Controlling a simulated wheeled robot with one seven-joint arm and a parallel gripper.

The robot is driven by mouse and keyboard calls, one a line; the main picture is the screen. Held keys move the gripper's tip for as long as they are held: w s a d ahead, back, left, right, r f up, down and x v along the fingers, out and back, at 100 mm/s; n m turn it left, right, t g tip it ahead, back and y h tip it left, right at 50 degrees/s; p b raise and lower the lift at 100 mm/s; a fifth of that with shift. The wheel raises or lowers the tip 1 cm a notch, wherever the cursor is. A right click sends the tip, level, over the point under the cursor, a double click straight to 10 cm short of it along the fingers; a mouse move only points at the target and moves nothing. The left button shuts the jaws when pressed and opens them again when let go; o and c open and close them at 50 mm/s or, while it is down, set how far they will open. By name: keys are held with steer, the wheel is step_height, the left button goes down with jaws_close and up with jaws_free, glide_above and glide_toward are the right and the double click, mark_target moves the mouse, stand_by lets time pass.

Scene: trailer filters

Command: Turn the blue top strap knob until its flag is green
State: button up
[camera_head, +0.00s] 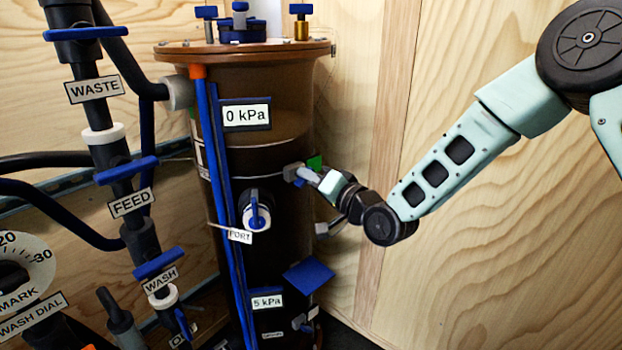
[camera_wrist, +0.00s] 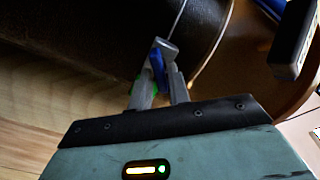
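The blue top strap knob (camera_head: 299,183) is on the right side of the dark filter housing (camera_head: 265,160), mostly covered by my gripper (camera_head: 302,174). A green flag (camera_head: 315,162) shows just above and right of it. In the wrist view, the blue knob (camera_wrist: 156,62) sits between the two grey fingers of my gripper (camera_wrist: 158,82), which look closed on it. A small green edge of the flag (camera_wrist: 131,87) shows beside the left finger. A grey metal piece (camera_wrist: 166,47) is at the fingertips, and much of the knob is hidden.
A blue-handled port valve (camera_head: 257,215) is left of my gripper. A blue plate (camera_head: 309,276) juts out below. Pipes with WASTE, FEED and WASH labels (camera_head: 130,203) stand at left. A wooden wall (camera_head: 480,240) is behind my arm. The housing's lid flange (camera_head: 245,50) is above.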

steer(key=shift+o, duration=0.8)
steer(key=v, duration=1.7)
steer(key=shift+d, duration=0.2)
steer(key=shift+s, duration=0.1)
